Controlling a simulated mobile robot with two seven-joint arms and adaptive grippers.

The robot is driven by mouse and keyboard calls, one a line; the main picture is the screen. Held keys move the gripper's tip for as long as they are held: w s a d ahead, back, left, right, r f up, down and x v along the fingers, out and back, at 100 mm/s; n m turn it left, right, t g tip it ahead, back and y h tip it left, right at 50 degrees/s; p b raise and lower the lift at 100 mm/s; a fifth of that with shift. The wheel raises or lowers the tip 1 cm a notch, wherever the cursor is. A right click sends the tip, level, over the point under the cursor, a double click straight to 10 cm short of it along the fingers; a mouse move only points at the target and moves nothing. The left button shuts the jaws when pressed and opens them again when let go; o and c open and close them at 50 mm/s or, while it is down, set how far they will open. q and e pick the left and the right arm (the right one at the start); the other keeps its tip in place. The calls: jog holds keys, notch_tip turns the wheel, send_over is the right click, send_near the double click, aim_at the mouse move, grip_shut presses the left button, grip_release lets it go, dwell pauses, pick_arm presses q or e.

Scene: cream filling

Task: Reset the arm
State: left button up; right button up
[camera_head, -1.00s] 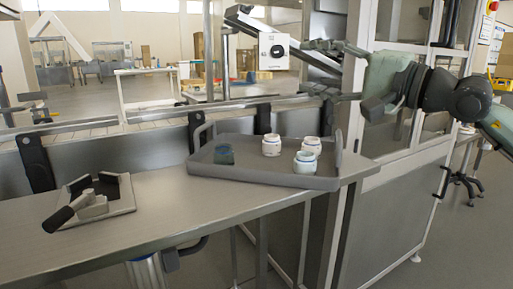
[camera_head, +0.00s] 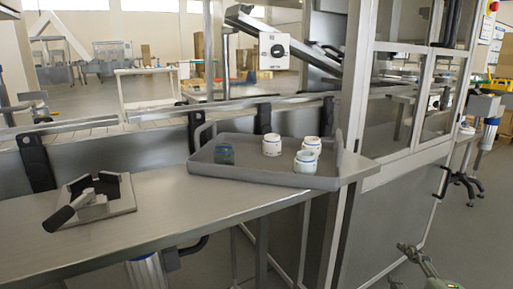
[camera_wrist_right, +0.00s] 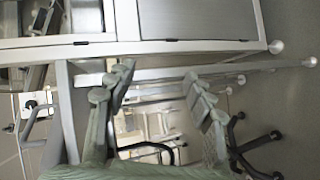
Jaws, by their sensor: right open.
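My right gripper (camera_head: 420,262) shows only in part at the lower right edge of the head view, low and apart from the table. In the right wrist view its two fingers (camera_wrist_right: 160,92) are spread apart, with nothing between them. Most of my right arm is out of the head view. My left gripper is not in view.
A plate with a black-handled clamp (camera_head: 92,200) lies at left. A glazed machine cabinet (camera_head: 400,200) stands right of the table.

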jog(key=s+d+f+m+g+h, duration=0.15)
jog(key=s+f+m+g, duration=0.35)
jog(key=s+f, duration=0.6)
jog(key=a+f+m+y, duration=0.2)
jog(key=a+m+y, duration=0.1)
jog(key=a+m, duration=0.6)
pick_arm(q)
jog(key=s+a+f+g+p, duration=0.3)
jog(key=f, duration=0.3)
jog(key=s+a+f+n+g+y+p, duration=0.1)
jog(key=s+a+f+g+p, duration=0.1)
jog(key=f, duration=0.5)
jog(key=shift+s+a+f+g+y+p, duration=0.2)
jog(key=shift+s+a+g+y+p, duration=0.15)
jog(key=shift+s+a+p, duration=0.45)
pick_arm(e)
jog(key=s+d+f+g+h, duration=0.1)
jog(key=s+d+f+g, duration=0.1)
jog(key=f, duration=0.5)
jog(key=s+d+f+g+h, duration=0.1)
jog(key=s+d+f+g, duration=0.2)
jog(key=s+f+g, duration=0.1)
notch_tip(320, 180, down, 3)
jog(key=shift+s+d+r+g, duration=0.1)
jog(key=shift+s+d+g, duration=0.2)
jog(key=shift+s, duration=0.4)
